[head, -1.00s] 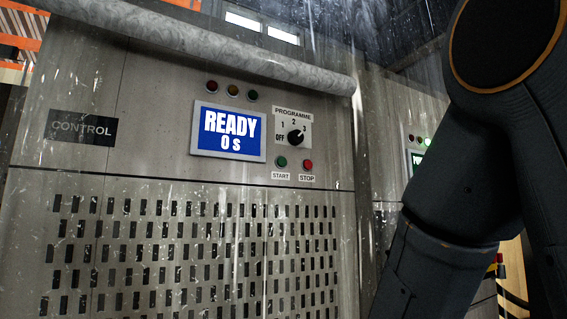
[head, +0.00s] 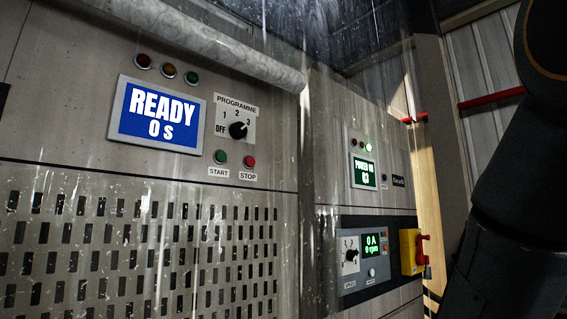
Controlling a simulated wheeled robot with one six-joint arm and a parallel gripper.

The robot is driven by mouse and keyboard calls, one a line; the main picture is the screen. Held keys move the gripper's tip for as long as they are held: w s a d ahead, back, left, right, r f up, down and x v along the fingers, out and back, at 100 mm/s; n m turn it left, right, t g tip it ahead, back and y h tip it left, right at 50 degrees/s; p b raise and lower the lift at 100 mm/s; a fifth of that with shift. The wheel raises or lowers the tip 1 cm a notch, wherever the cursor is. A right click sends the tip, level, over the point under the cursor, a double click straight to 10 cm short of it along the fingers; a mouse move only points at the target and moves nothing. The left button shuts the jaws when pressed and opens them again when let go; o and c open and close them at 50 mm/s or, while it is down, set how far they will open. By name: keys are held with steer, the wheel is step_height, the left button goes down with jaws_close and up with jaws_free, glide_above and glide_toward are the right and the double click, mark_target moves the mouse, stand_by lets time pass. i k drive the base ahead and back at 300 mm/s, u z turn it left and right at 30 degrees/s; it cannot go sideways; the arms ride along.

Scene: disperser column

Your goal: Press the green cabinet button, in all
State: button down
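The green cabinet button (head: 221,157) sits above the START label on the grey control cabinet (head: 60,150), in the middle of the head view. The red STOP button (head: 249,162) is just to its right. Above them is the PROGRAMME knob (head: 238,130), marked OFF, 1, 2 and 3. A blue display (head: 158,115) to the left reads READY 0 s. Part of my arm fills the right edge. My gripper is out of view, and nothing is seen touching the button.
Red, amber and green lamps (head: 168,70) sit above the display. A second cabinet section at right has a green POWER ON screen (head: 364,171), a speed panel (head: 362,257) and a yellow-red switch (head: 412,252). A pipe (head: 200,40) runs along the cabinet top.

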mark_target(221, 156)
steer(key=z, duration=2.05)
steer(key=k, duration=0.85)
steer(key=u, duration=1.7)
